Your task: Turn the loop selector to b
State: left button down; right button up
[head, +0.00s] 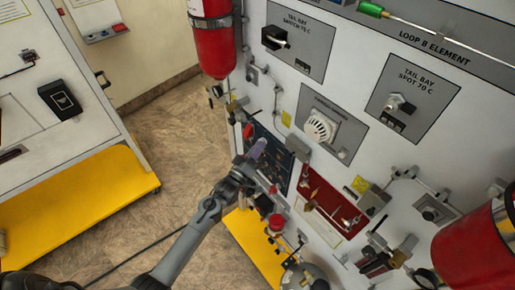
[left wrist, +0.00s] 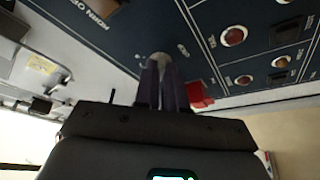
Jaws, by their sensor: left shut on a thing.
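The dark blue control panel (head: 270,174) is on the lower left of the white wall unit, and it fills the top of the left wrist view (left wrist: 110,38). My left gripper (head: 259,147) reaches its upper part. In the left wrist view its purple fingers (left wrist: 166,84) are shut on a small pale grey knob (left wrist: 161,58) on the panel face. This knob appears to be the loop selector. The fingers hide most of it, so its pointer and position letters cannot be read. My right gripper is not in view.
Beside the fingers are a red part (left wrist: 200,95) and a red lamp (left wrist: 233,37). A red cylinder (head: 212,40) hangs above the panel. A white round detector (head: 320,126) and a red panel (head: 322,205) are to its right. Open floor (head: 165,135) lies left.

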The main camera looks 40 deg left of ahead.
pick_arm(q)
jog(key=shift+w+a+r+m+g+h+b, duration=0.1)
jog(key=shift+a+m+g+h+b, duration=0.3)
jog(key=shift+m+h+b, duration=2.7)
jog(key=shift+w+a+f+m+g+h+b, duration=0.1)
jog(key=shift+m+g+h+b, duration=0.65)
jog(key=shift+m, duration=4.55)
jog(key=shift+w+a+r+m+g+h+b, duration=0.1)
jog(key=shift+a+m+g+h+b, duration=0.2)
jog(key=shift+m+h+b, duration=2.8)
jog(key=m+y+p, duration=0.2)
jog(key=shift+d+m, duration=0.1)
jog(key=shift+m, duration=0.3)
jog(key=c, duration=1.3)
grip_release()
jog(key=shift+o, duration=0.5)
jog(key=shift+g, duration=0.25)
